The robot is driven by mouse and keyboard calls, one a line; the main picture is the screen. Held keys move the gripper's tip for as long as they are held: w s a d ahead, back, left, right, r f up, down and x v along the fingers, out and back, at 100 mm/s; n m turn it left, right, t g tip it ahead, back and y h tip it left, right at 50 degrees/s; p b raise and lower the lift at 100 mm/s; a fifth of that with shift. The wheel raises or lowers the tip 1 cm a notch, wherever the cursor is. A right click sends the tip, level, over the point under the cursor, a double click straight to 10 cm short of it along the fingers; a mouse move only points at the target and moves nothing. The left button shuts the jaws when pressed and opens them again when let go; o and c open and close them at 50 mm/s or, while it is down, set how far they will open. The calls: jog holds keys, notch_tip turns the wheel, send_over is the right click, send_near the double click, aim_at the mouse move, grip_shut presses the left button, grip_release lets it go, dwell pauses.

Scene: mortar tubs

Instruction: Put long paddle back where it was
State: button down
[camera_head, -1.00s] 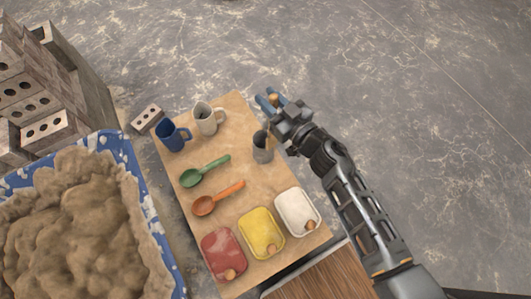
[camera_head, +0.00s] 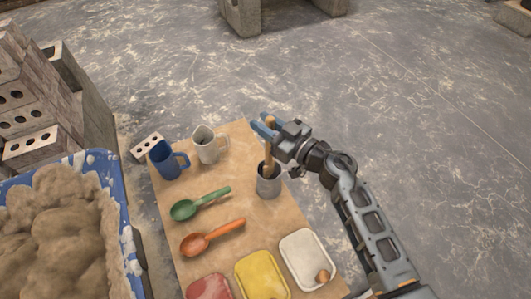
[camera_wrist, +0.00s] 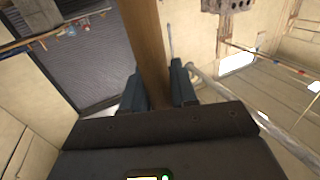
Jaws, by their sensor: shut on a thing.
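The long paddle (camera_head: 269,155) is a wooden stick standing nearly upright, its lower end inside the grey metal cup (camera_head: 269,184) at the board's right edge. My gripper (camera_head: 266,129) is shut on the upper part of the paddle, above the cup. In the wrist view the brown wooden shaft (camera_wrist: 146,50) runs up between my two dark fingers (camera_wrist: 160,90). The paddle's lower tip is hidden inside the cup, so I cannot tell whether it touches the bottom.
The wooden board (camera_head: 237,145) also holds a blue mug (camera_head: 163,160), a white mug (camera_head: 206,146), a green spoon (camera_head: 200,203), an orange spoon (camera_head: 212,238), and red, yellow (camera_head: 262,277) and white (camera_head: 306,258) trays. A mortar tub (camera_head: 130,250) stands left.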

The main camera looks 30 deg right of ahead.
aim_at(265, 144)
jog(key=shift+f+b, duration=1.85)
jog(key=shift+f, duration=2.25)
jog(key=c, duration=0.9)
grip_release()
jog(key=p+v, duration=0.2)
jog(key=v, duration=1)
jog(key=shift+s, duration=0.15)
